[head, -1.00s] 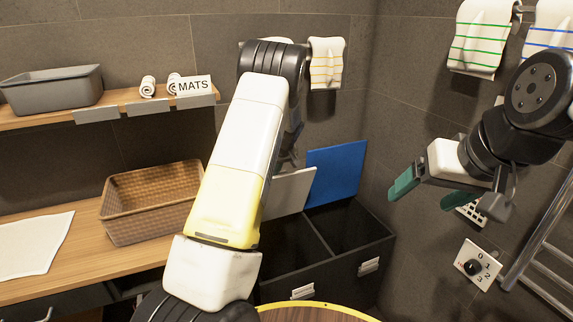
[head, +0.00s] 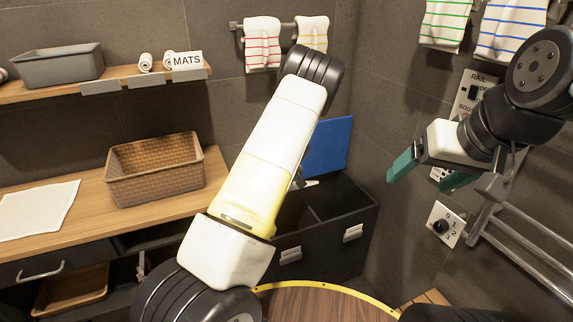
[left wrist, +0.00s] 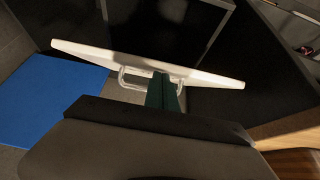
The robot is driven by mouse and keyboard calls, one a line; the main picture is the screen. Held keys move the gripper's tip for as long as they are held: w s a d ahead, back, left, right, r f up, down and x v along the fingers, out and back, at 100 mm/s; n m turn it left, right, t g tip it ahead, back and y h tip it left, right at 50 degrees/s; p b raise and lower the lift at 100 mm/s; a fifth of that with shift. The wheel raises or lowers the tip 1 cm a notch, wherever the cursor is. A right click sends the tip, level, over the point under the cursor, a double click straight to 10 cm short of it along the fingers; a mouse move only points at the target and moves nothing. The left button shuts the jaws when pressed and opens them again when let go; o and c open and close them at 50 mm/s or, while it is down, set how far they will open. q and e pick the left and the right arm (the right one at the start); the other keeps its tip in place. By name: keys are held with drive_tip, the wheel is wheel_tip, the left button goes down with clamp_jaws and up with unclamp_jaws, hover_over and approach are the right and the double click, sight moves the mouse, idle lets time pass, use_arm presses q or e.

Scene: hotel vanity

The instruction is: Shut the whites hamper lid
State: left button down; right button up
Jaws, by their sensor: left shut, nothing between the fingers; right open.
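The black two-compartment hamper (head: 325,250) stands low in the corner in the head view. Its blue lid (head: 330,146) stands open at the back and also shows in the left wrist view (left wrist: 55,100). The white lid (left wrist: 100,58) crosses the left wrist view nearly edge-on, with a wire handle on its near side. In the head view only a pale sliver of it (head: 312,183) shows beside my left arm. My left gripper (left wrist: 163,88) is shut and empty at the white lid's handle; contact is unclear. My right gripper (head: 428,176) is open and empty, away from the hamper.
A wooden counter with a wicker basket (head: 155,172) and white mat (head: 38,210) lies left of the hamper. Above it is a shelf with a grey bin (head: 60,65). A metal rail (head: 520,250) and dial panel (head: 443,224) are on the right wall.

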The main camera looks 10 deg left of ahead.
use_arm(q)
drive_tip(key=s+d+f, duration=0.2)
drive_tip(key=s+f, duration=0.1)
drive_tip(key=f, duration=0.6)
drive_tip(key=s+d+f+t, duration=0.1)
drive_tip(key=s+d+f, duration=0.1)
drive_tip(key=f, duration=0.6)
drive_tip(key=shift+s+f+y, duration=0.4)
drive_tip(key=shift+s, duration=0.25)
drive_tip(key=shift+d, duration=0.1)
